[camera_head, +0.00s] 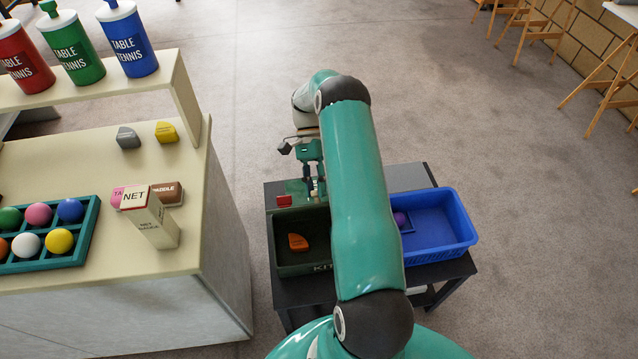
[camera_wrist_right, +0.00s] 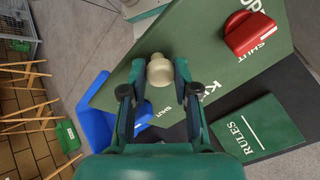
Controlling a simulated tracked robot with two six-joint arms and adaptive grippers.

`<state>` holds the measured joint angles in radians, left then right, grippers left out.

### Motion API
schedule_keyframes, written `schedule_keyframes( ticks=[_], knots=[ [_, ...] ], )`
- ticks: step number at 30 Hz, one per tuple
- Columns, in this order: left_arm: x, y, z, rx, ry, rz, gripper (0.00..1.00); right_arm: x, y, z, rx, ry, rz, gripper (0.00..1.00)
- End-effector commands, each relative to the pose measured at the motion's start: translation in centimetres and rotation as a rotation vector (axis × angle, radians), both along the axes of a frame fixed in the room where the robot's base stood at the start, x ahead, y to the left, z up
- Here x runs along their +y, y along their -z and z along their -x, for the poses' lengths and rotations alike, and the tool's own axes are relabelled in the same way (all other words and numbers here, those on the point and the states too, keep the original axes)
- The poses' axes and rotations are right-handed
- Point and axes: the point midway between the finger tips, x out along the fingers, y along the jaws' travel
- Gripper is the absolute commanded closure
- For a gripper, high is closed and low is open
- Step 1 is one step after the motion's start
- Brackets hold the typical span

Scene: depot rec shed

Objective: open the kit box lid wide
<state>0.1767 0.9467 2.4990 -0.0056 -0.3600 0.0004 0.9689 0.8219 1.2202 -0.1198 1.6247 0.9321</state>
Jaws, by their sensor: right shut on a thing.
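The dark green kit box (camera_head: 290,266) stands on a small black table, left of my right arm. Its inside shows, with an orange block (camera_head: 297,242) in it. The green lid (camera_head: 291,187) is raised at the far side of the box; my arm hides part of it, so its exact angle is unclear. In the wrist view the lid (camera_wrist_right: 215,50) carries lettering, a red latch (camera_wrist_right: 252,34) and a pale round knob (camera_wrist_right: 160,70). My right gripper (camera_head: 309,182) is shut on the knob, its fingers on either side (camera_wrist_right: 157,95). My left gripper is not in view.
A blue bin (camera_head: 462,240) with a purple ball stands right of the box, partly behind my arm. A green rules book (camera_wrist_right: 256,128) lies by the lid in the wrist view. A pale counter (camera_head: 75,155) with balls and cartons stands left. Floor beyond the table is clear.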

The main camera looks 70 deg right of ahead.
Motion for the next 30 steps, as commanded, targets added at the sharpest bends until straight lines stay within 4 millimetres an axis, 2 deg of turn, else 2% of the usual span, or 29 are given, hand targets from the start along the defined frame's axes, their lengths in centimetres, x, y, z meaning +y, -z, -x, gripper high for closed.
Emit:
schedule_keyframes(
  ticks=[19,20,24,30],
  knots=[
    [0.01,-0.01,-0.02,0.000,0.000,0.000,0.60,-0.16,-0.05,0.47,0.006,0.004,-0.001,1.00],
    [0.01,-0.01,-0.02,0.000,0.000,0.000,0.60,-0.16,-0.05,0.48,0.006,0.004,-0.001,0.67],
    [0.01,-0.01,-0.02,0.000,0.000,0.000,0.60,-0.16,-0.04,0.46,0.005,0.005,-0.001,0.45],
    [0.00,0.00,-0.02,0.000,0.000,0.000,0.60,-0.17,-0.02,0.45,0.004,0.005,-0.001,0.45]
  ],
)
